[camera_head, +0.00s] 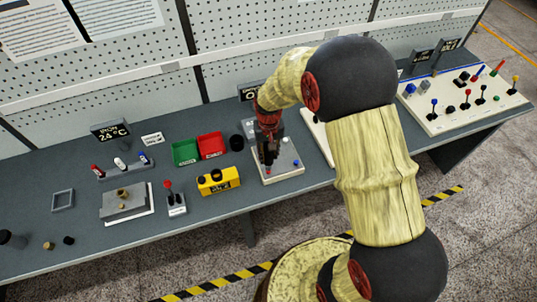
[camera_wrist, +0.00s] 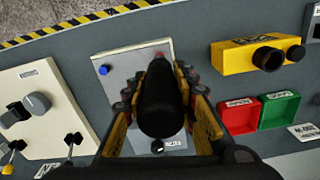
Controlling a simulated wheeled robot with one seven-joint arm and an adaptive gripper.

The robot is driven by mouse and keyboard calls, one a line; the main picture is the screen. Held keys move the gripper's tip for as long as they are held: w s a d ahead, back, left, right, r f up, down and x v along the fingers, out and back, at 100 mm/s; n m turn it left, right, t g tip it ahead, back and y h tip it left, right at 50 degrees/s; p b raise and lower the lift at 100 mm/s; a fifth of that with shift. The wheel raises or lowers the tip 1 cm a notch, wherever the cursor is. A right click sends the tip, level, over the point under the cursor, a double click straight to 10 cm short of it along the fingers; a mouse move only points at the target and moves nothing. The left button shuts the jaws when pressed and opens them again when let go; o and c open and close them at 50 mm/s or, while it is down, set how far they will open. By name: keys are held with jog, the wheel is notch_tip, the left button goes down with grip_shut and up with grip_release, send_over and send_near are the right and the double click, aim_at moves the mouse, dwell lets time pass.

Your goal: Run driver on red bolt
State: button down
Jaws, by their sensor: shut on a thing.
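My gripper (camera_wrist: 160,74) is shut on a dark driver (camera_wrist: 160,102) and holds it over a pale bolt panel (camera_wrist: 110,122). In the head view my gripper (camera_head: 269,142) is above the same panel (camera_head: 285,176). A red bolt (camera_wrist: 160,55) shows just past the driver's far end in the wrist view. A blue bolt (camera_wrist: 103,70) is to its left. The blue bolt also shows at the panel's right in the head view (camera_head: 296,163). The driver's tip is hidden, so I cannot tell whether it touches the red bolt.
A yellow box (camera_head: 219,180), a red bin (camera_head: 210,145) and a green bin (camera_head: 186,152) stand left of the panel. A black round holder (camera_head: 236,142) is close by. A board with levers (camera_head: 462,100) is at the right. A pegboard wall rises behind the table.

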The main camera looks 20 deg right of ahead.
notch_tip(320, 180, up, 5)
jog(key=p, duration=0.2)
jog(key=shift+p, duration=0.35)
